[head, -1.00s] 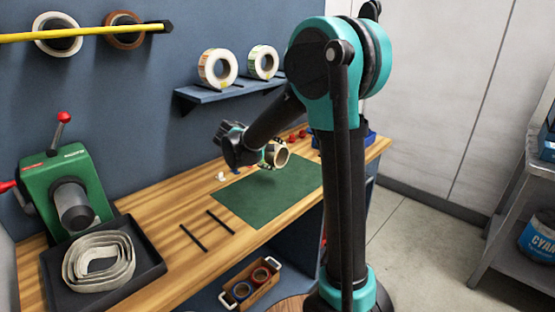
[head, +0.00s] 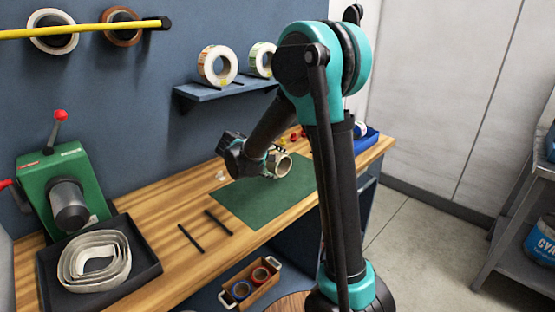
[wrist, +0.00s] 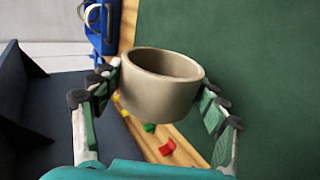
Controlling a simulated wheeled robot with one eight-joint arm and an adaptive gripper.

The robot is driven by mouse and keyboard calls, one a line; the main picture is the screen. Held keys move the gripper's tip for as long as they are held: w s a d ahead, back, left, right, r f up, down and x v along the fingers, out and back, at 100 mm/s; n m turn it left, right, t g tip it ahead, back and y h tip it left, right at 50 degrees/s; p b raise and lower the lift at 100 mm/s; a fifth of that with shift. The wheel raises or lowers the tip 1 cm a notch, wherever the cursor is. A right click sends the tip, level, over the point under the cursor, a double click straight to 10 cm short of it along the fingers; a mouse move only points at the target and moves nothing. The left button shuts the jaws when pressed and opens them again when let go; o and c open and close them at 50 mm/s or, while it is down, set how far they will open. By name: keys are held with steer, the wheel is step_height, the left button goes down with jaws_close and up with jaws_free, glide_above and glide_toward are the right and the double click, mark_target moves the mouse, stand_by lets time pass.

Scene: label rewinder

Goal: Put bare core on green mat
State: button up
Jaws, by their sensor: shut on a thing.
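The bare core (wrist: 160,95), a short hollow brown-grey cardboard ring, is between the fingers of my gripper (wrist: 160,105) in the wrist view. My gripper is shut on it, one green-padded finger at each side. In the head view the core (head: 283,166) hangs at the end of my arm, over the green mat (head: 250,205). The mat lies flat on the wooden bench and also fills the right of the wrist view (wrist: 270,70). The core looks held above the mat; I cannot tell the exact gap.
A green rewinder (head: 65,185) and a black tray (head: 135,278) with coiled liner stand at the left of the bench. Two black bars (head: 191,238) lie left of the mat. Small red and yellow pieces (head: 293,136) and a blue bin (head: 366,137) are at the far end.

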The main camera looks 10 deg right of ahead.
mark_target(273, 172)
steer(key=shift+f, duration=2)
steer(key=o, duration=1.3)
steer(key=shift+o, duration=0.2)
steer(key=v, duration=1.2)
steer(key=s+d+f+m+y, duration=0.1)
steer(key=d, duration=0.2)
steer(key=s+d+f+g+y, duration=0.1)
steer(key=s+d+f+y, duration=0.1)
steer(key=d, duration=0.1)
steer(key=s+d+f+m+y, duration=0.1)
steer(key=s+d+f, duration=0.1)
steer(key=d, duration=0.1)
steer(key=shift+s+d+m, duration=0.1)
steer(key=shift+s+m, duration=0.05)
steer(key=shift+m, duration=0.15)
steer(key=s+d+f+m+y, duration=0.1)
steer(key=s+f, duration=0.2)
steer(key=s, duration=0.3)
steer(key=s+d+f+m+y, duration=0.1)
steer(key=s+f+m+y, duration=0.1)
steer(key=s, duration=0.4)
steer(key=s+d+f+m+g+y, duration=0.1)
steer(key=s+f, duration=0.2)
steer(key=s, duration=0.3)
steer(key=shift+s+d+f+m+y, duration=0.25)
steer(key=shift+s+f+m+y, duration=0.05)
steer(key=shift+s+y, duration=0.1)
